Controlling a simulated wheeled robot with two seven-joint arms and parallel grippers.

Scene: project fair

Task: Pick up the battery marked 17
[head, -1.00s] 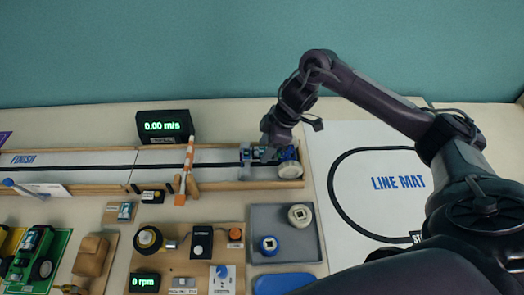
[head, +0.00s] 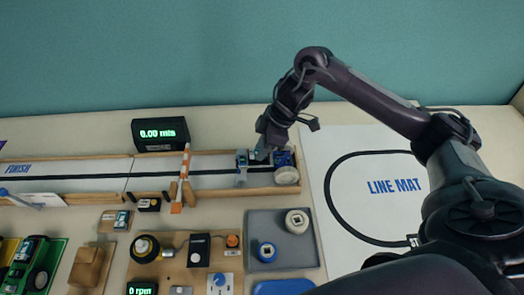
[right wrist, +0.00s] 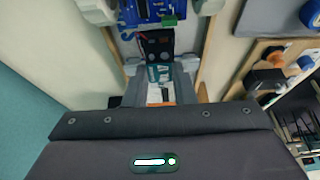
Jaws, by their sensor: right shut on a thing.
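My right gripper (head: 261,153) is over the small car (head: 283,159) at the right end of the track. In the right wrist view the gripper (right wrist: 160,88) is shut on a battery (right wrist: 159,73) with a white and teal label. I cannot read its number clearly. The car's blue board and black bay (right wrist: 157,46) show just beyond the battery. I cannot tell whether the battery is clear of the car. Another small teal-labelled block (head: 122,219) lies on a wooden holder at the left. My left gripper is not in view.
The wooden-walled track (head: 90,172) runs left under an orange-striped barrier (head: 182,180) and past a speed display (head: 160,134). The line mat (head: 390,165) lies right, partly under my arm.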

